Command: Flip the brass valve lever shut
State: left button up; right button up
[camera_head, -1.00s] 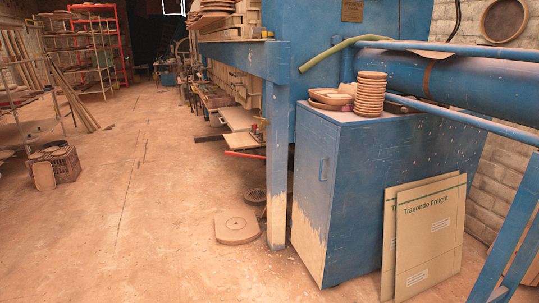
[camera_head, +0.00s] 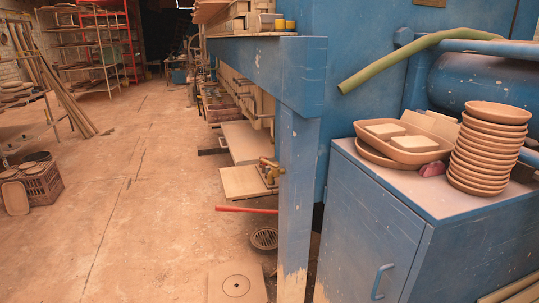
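A brass valve (camera_head: 268,172) shows small near the middle of the view, low on the far side of the blue press post. A red bar (camera_head: 246,210) runs level just below it, ending at the post. Whether the valve's lever is open or shut is too small to tell. Neither of my grippers is in view.
A blue post (camera_head: 296,180) stands close in front of the valve's right side. A blue cabinet (camera_head: 365,225) at the right carries stacked clay dishes (camera_head: 490,150) and a tray (camera_head: 402,140). Open floor spreads left.

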aim_at(264, 161)
jog(key=i+l+u, duration=0.15)
jog(key=i, duration=0.65)
jog(key=j+z, duration=0.1)
jog(key=z, duration=1.1)
jog(key=j+z, duration=1)
jog(key=k+j+z, duration=0.1)
jog(key=j+z, duration=0.2)
jog(key=z, duration=0.2)
jog(key=k+j+z, duration=0.2)
jog(key=j+z, duration=0.15)
jog(key=z, duration=0.15)
jog(key=k+j+z, duration=0.25)
jog(key=k+j, duration=0.95)
jog(key=j, duration=0.1)
